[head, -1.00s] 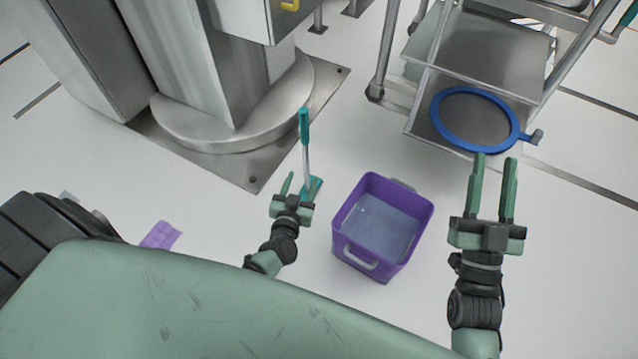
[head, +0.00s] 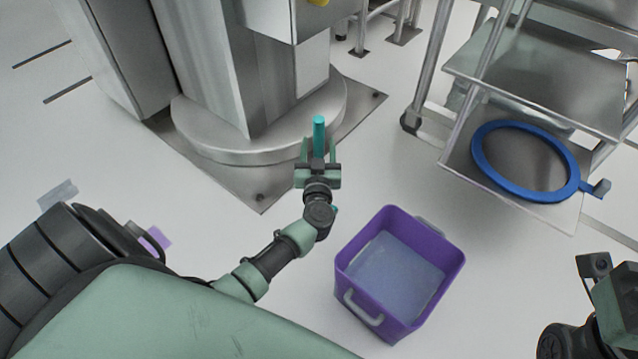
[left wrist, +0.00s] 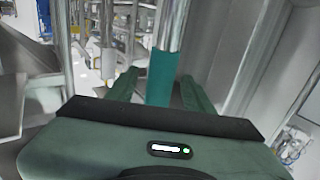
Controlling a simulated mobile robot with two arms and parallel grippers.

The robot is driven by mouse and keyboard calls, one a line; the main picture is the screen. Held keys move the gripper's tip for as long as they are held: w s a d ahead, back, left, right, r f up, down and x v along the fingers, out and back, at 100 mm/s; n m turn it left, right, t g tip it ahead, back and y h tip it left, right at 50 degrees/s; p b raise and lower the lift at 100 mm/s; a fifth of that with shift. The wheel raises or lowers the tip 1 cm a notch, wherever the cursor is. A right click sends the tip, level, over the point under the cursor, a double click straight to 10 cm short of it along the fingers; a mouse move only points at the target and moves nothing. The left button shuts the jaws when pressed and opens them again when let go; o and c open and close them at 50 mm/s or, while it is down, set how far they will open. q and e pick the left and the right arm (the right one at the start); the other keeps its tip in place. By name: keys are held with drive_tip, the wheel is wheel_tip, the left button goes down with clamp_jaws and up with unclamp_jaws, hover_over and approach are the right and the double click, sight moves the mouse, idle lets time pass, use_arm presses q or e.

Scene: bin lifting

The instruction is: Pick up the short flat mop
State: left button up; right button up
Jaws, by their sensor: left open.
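The short flat mop shows as an upright teal handle (head: 319,136) in the head view, at the front edge of the metal base plate. My left gripper (head: 319,151) is open, with one finger on each side of the handle. In the left wrist view the teal handle (left wrist: 162,77) stands between the two open fingers (left wrist: 160,85), with gaps visible beside it. The mop's lower part is mostly hidden behind my left gripper and arm. My right arm is at the lower right of the head view, and its fingers are out of the picture.
A purple bin (head: 391,318) with grey handles stands on the floor right of my left arm. A metal cart (head: 560,212) with a blue ring (head: 480,160) on its lower shelf is at the right. A large steel column (head: 210,80) stands just behind the mop. A purple cloth (head: 157,239) lies at left.

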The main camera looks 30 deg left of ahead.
use_arm(q)
drive_tip(key=shift+b+x, duration=0.35)
drive_tip(key=shift+x, duration=0.9)
clamp_jaws()
drive_tip(key=shift+r, duration=0.15)
